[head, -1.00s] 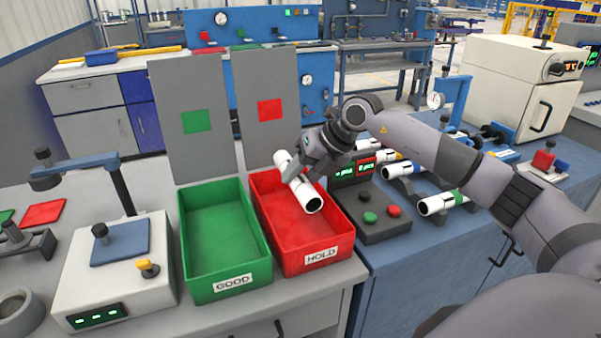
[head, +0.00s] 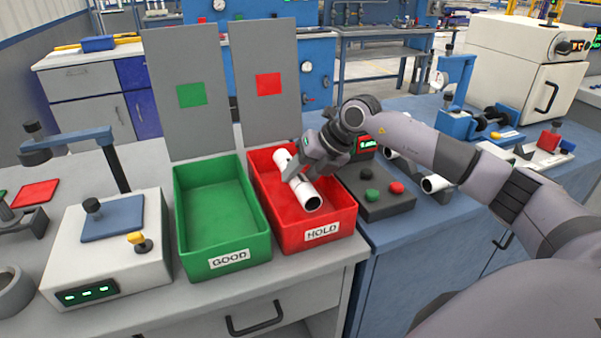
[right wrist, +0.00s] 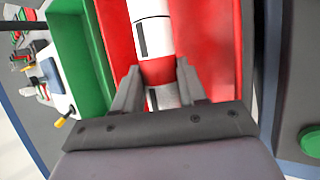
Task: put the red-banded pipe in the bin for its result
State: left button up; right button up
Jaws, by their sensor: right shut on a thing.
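My right gripper (head: 297,172) is shut on the white pipe (head: 309,194), which lies lengthwise and tilted within the red HOLD bin (head: 322,235). Whether it touches the bin floor is not clear. In the right wrist view the pipe (right wrist: 152,38) runs between the fingers of the right gripper (right wrist: 158,76), and its red band (right wrist: 157,72) shows at the fingertips. The band is hidden in the head view. The green GOOD bin (head: 222,215) stands left of the red bin and is empty. My left gripper is not in view.
Upright grey panels with a green square (head: 191,95) and a red square (head: 268,84) stand behind the bins. A button box (head: 377,200) is close at the right. A white device (head: 110,240) stands left of the green bin. Another pipe (head: 436,184) is partly behind my arm.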

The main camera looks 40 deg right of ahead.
jog(key=shift+f, duration=0.1)
dwell(0.6)
jog(key=o, duration=1.3)
jog(key=shift+c, duration=0.2)
jog(key=v, duration=0.7)
jog(key=shift+s, duration=0.1)
